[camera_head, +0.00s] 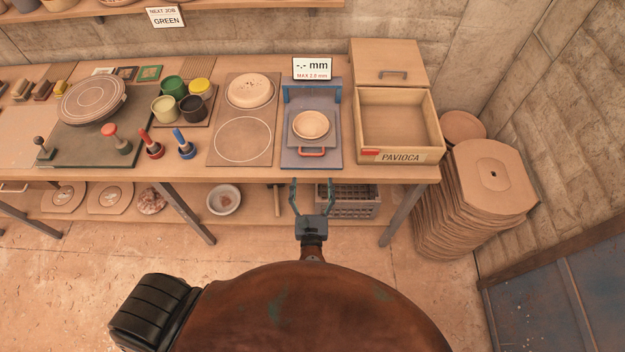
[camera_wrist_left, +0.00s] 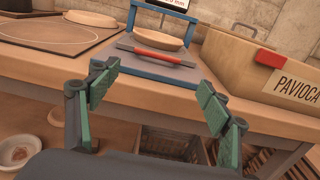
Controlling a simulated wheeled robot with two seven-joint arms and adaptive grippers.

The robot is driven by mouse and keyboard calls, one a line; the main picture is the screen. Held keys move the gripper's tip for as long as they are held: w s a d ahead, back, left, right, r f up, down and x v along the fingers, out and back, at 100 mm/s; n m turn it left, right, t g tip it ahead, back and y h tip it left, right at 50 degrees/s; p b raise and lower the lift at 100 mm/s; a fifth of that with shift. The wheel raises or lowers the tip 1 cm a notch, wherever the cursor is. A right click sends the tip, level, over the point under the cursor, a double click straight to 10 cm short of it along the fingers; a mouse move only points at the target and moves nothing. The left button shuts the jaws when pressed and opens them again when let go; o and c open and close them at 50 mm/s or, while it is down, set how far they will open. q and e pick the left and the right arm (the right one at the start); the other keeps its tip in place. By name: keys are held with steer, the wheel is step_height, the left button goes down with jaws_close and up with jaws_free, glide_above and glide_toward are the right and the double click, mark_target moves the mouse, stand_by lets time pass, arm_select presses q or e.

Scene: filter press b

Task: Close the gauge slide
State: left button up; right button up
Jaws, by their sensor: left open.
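The gauge slide (camera_head: 293,142) is a grey plate with a red handle (camera_head: 312,152) on its front edge, and it also shows in the left wrist view (camera_wrist_left: 138,48). A round beige disc (camera_head: 311,124) rests on it. The slide sits on a blue gauge base with a blue frame (camera_head: 312,96) behind the disc. My left gripper (camera_head: 312,182) is open and empty, in front of the table edge and short of the red handle. In the left wrist view its fingers (camera_wrist_left: 160,95) stand spread below the handle (camera_wrist_left: 163,56). My right gripper is not in view.
A display (camera_head: 312,68) reading "-.- mm" stands behind the gauge. An open wooden box labelled PAVIOCA (camera_head: 394,121) stands to its right. A board with a circle outline and a disc (camera_head: 249,91) lies to its left. Stacked filter plates (camera_head: 478,205) stand on the floor at right.

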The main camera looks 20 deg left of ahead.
mark_target(291, 147)
arm_select(q)
steer(key=shift+c, duration=0.5)
